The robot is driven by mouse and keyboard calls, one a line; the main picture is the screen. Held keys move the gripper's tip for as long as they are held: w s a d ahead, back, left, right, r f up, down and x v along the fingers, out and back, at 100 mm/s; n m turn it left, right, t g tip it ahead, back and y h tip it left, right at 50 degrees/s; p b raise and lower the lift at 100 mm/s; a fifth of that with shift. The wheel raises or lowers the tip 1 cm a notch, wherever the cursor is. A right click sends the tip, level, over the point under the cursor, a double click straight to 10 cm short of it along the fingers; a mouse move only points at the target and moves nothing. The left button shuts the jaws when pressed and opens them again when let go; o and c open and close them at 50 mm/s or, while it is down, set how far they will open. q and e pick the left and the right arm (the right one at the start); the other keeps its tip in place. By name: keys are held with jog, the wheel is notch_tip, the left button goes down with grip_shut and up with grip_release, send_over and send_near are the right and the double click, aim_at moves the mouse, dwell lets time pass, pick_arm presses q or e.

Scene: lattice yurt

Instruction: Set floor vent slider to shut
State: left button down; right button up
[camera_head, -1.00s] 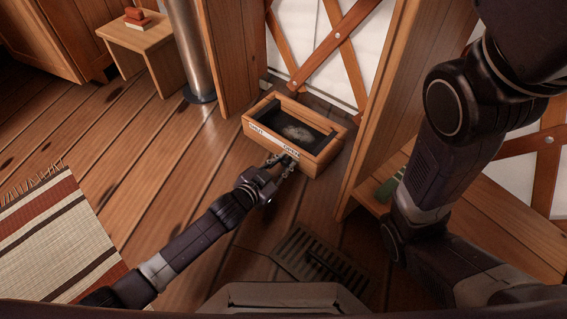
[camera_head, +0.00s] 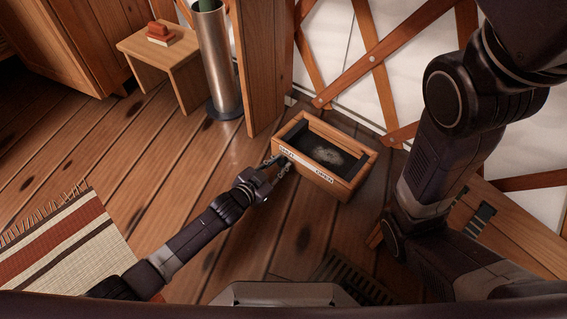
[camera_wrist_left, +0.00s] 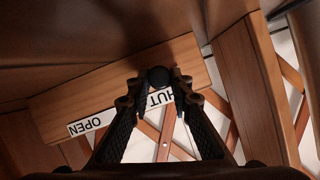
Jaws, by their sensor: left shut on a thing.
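The floor vent (camera_head: 350,190) is a wooden box frame with a dark inside, standing on the plank floor. Its front face has a SHUT label (camera_head: 287,152) at the left end and an OPEN label (camera_head: 325,178) at the right. My left gripper (camera_head: 277,165) is at the front face, by the SHUT end. In the left wrist view its fingers are closed on a round dark slider knob (camera_wrist_left: 158,77), which sits beside the partly hidden SHUT label (camera_wrist_left: 160,97). The OPEN label (camera_wrist_left: 91,121) is clear of the gripper. My right arm shows at the right; its gripper is out of view.
A metal cylinder (camera_head: 220,65) and a small wooden stool (camera_head: 175,62) with a red object (camera_head: 158,30) stand at upper left. A striped rug (camera_head: 65,245) lies at lower left. A dark floor grate (camera_head: 350,275) is in front of the vent. Lattice wall stands behind.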

pick_arm(q)
jog(key=shift+w+a, duration=0.2)
jog(key=shift+a, duration=0.05)
jog(key=c, duration=1.7)
grip_release()
jog(key=shift+v, duration=5.95)
jog(key=shift+r, duration=0.1)
